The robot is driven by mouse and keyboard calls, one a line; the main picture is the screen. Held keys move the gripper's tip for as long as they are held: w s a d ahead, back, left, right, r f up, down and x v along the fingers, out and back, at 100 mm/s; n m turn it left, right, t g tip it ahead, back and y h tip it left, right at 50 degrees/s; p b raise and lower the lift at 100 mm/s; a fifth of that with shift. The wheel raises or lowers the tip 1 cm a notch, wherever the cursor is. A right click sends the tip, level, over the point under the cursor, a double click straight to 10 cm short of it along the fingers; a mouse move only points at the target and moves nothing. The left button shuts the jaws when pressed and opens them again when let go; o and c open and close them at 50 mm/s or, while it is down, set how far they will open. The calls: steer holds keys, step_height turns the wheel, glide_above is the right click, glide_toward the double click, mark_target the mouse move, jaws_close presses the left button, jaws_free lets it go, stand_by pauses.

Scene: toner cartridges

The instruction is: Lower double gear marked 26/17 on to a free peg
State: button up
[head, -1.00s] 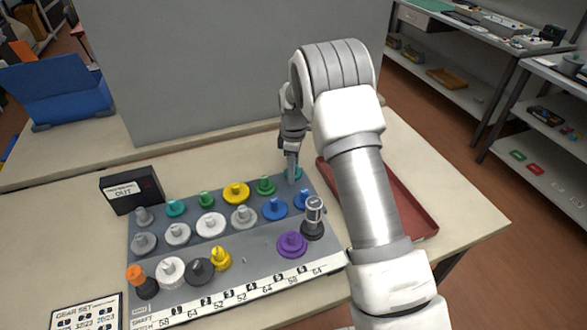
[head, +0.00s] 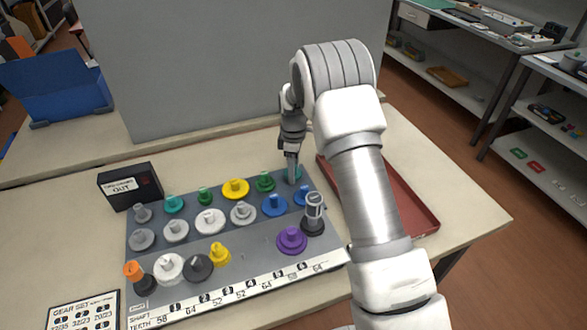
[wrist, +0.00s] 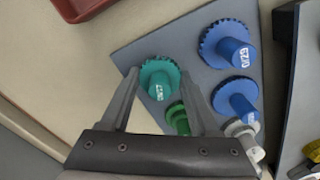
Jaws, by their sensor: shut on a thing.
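My gripper (wrist: 160,76) is shut on a teal double gear (wrist: 157,90), with one finger on each side of it. A marking shows on its hub, but I cannot read it for sure. In the head view my gripper (head: 292,180) points down at the back right corner of the grey gear board (head: 140,290), and the teal gear (head: 298,174) is partly hidden behind the fingers. I cannot tell whether it sits on a peg or hangs just above the board. The front row has a bare stretch (head: 252,250) between a yellow gear (head: 219,254) and a purple gear (head: 291,240).
Several gears stand close by, including a green one (head: 265,182) and blue ones (head: 274,206). A black and grey upright part (head: 313,215) stands at the board's right. A red tray (head: 415,205) lies right of the board; a black box (head: 130,186) stands left.

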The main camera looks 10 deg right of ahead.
stand_by(0.3)
steer(key=o, duration=1.4)
step_height(320, 180, up, 17)
steer(key=shift+r+p, duration=0.15)
steer(key=shift+p, duration=0.6)
